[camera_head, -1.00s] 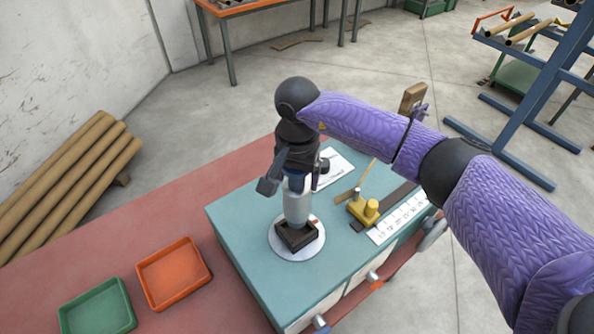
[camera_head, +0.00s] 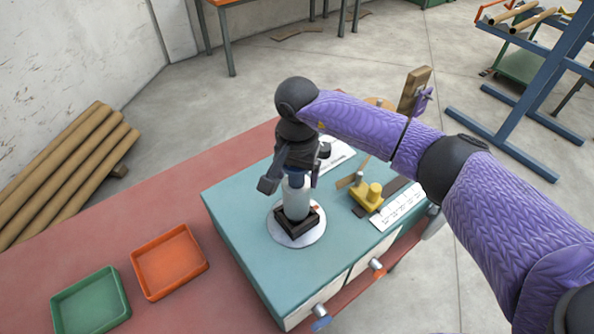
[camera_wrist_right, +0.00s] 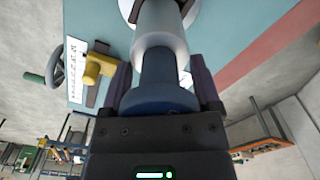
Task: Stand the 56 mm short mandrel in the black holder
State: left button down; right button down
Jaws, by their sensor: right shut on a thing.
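The short mandrel (camera_head: 296,203) is a pale grey cylinder with a dark blue upper end. My right gripper (camera_head: 290,184) is shut on that blue end from above and holds the mandrel upright. The black holder (camera_head: 296,236) is a square block on a white round plate (camera_head: 275,230) on the teal bench top. The mandrel's lower end is at the holder's opening; I cannot tell how deep it sits. My left gripper is out of view.
A yellow fixture (camera_head: 367,197) and a white scale strip (camera_head: 400,208) lie right of the holder on the teal bench top (camera_head: 245,215). Orange (camera_head: 170,261) and green (camera_head: 90,302) trays stand at the left. Cardboard tubes (camera_head: 65,180) lie farther left.

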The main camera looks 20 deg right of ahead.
grip_release()
notch_tip(320, 180, up, 10)
jog(key=shift+b, duration=0.45)
